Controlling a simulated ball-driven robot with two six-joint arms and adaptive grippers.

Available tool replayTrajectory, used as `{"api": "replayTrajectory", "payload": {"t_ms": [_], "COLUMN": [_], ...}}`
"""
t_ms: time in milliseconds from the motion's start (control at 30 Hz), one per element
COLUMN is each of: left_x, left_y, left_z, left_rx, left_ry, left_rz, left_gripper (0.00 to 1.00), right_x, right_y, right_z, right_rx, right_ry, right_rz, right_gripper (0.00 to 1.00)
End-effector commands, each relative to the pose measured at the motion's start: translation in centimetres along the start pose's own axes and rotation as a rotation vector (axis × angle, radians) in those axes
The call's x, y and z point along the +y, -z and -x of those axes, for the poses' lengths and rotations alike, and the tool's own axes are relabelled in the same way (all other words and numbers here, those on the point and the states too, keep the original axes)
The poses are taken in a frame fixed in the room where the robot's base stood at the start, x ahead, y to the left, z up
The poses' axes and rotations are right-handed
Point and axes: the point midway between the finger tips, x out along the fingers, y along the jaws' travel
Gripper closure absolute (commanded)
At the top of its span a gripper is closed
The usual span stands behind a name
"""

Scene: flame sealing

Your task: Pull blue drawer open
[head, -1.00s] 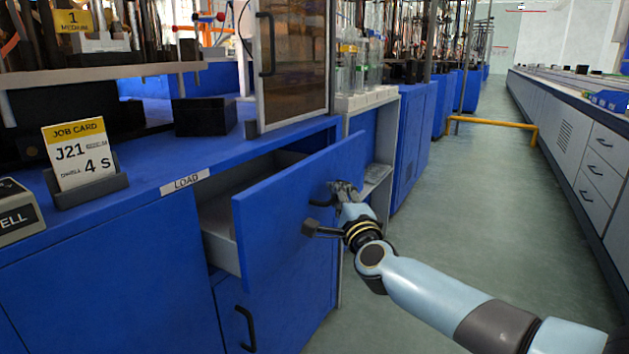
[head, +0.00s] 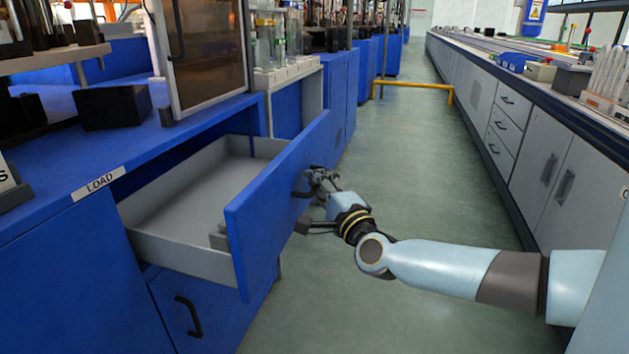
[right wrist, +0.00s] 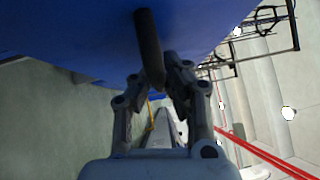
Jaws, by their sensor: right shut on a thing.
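The blue drawer (head: 262,225) stands well out from the blue bench, and its grey inside (head: 190,195) shows in the head view. A small grey block-like part (head: 219,238) shows inside near the front. My right gripper (head: 312,188) is at the drawer's dark handle (head: 299,194), on the outer face of the front. In the right wrist view the gripper (right wrist: 158,82) is shut on the dark handle (right wrist: 149,45), with the blue front above. The fingers partly hide the handle. My left gripper is not in view.
A LOAD label (head: 98,183) is on the bench edge left of the drawer. A lower blue door has a black handle (head: 188,316). The green floor aisle (head: 400,150) is open, with a yellow rail (head: 413,85) further back and grey cabinets (head: 545,165) along the right.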

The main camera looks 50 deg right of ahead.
Motion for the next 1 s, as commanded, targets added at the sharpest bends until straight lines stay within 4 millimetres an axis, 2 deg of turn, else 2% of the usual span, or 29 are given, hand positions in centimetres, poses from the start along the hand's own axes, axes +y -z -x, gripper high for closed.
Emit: {"api": "replayTrajectory", "payload": {"t_ms": [33,100,133,300,333,567,667,767,1000], "left_x": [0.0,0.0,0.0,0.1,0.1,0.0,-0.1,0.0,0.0], "left_y": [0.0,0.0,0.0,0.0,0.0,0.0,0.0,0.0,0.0], "left_z": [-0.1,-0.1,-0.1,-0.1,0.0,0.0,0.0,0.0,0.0], "left_rx": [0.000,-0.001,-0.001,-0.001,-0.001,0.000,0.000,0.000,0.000], "left_ry": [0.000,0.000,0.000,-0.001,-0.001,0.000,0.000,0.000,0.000], "left_rz": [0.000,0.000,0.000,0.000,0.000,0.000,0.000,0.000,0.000], "left_gripper": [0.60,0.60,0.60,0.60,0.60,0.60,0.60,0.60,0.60], "right_x": [0.6,0.6,0.7,0.5,0.5,0.3,0.3,0.3,0.3], "right_y": [0.1,0.1,0.1,0.1,0.1,0.0,0.0,0.0,0.0], "right_z": [0.3,0.3,0.3,0.3,0.2,0.1,0.7,2.1,7.6], "right_rx": [0.000,0.000,0.000,0.001,0.001,0.000,0.000,0.000,0.001], "right_ry": [-0.016,-0.016,-0.016,-0.013,-0.012,-0.007,-0.007,-0.009,-0.011], "right_rz": [-0.002,-0.002,-0.002,-0.002,-0.001,0.000,0.000,0.000,-0.001], "right_gripper": [1.00,1.00,0.90,0.67,0.66,0.66,0.66,0.66,0.66]}}
